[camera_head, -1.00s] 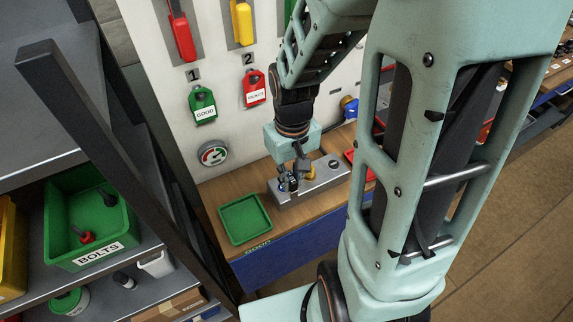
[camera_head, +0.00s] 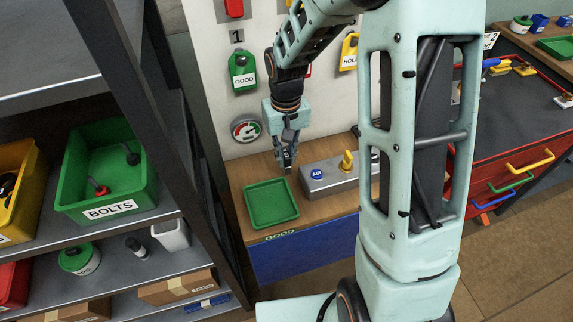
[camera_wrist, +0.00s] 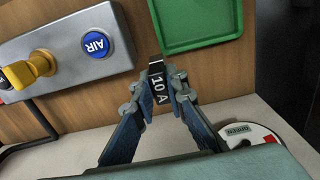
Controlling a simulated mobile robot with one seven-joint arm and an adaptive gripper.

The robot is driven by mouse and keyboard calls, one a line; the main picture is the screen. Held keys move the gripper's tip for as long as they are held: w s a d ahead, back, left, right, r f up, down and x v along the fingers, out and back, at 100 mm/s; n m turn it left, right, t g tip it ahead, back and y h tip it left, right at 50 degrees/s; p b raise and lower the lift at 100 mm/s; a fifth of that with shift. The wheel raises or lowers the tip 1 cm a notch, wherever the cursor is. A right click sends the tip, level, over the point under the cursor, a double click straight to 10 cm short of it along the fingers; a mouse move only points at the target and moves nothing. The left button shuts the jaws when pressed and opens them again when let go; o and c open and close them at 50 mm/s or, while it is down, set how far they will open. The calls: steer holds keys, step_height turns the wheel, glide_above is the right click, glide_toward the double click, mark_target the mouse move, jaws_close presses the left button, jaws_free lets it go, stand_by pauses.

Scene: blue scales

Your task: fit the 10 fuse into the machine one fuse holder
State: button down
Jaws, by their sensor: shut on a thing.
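My gripper (camera_head: 287,162) is shut on a small black fuse marked 10 A, which shows in the wrist view (camera_wrist: 159,88). The fuse stands between the fingertips with its label facing the wrist camera. In the head view the gripper hangs over the wooden bench, behind the green tray and left of the grey control box (camera_head: 333,176). The fuse is too small to make out clearly there. I cannot pick out a fuse holder for machine one; a plate with the number 1 (camera_head: 237,37) is on the white wall panel.
The grey box carries a blue AIR button (camera_wrist: 95,43) and a yellow knob (camera_wrist: 30,68). The green tray (camera_head: 270,226) is empty. Dark shelving (camera_head: 160,120) stands close on the left.

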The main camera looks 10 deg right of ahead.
mark_target(287, 163)
steer(key=shift+f+b, duration=0.6)
steer(key=shift+f, duration=0.75)
steer(key=shift+f, duration=0.2)
steer(key=c, duration=2.2)
jaws_free()
steer(key=shift+r, duration=0.15)
